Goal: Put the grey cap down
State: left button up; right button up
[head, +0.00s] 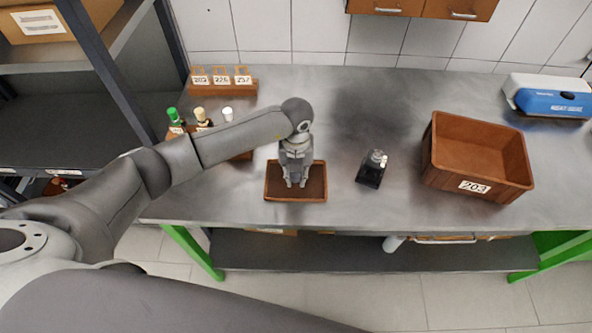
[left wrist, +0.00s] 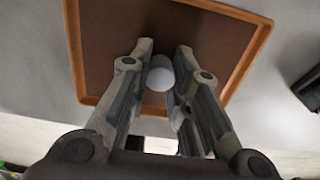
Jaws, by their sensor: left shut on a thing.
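The grey cap (left wrist: 160,76) shows in the left wrist view between my left gripper's fingers, above a brown tray with an orange-brown rim. My left gripper (head: 295,184) is shut on the cap; it also shows in the left wrist view (left wrist: 160,70). In the head view it points down over the tray (head: 296,201), and the cap is too small or hidden to make out there. I cannot tell whether the cap touches the tray floor. My right gripper is not in view.
A small black pump device (head: 371,170) stands right of the tray. A brown crate (head: 479,187) labelled 203 is further right, with a blue and white box (head: 552,97) behind. Bottles in a rack (head: 201,117) and a numbered wooden holder (head: 222,86) stand at the left. Bare tabletop lies between them.

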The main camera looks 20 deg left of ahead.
aim_at(296, 175)
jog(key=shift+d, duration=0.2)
pick_arm(q)
jog(key=shift+f, duration=0.15)
jog(key=o, duration=0.7)
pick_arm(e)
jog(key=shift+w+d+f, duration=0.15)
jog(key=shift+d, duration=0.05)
pick_arm(q)
jog(key=shift+r, duration=0.3)
notch_tip(296, 175, up, 12)
jog(key=b, duration=0.4)
jog(key=shift+f, duration=0.15)
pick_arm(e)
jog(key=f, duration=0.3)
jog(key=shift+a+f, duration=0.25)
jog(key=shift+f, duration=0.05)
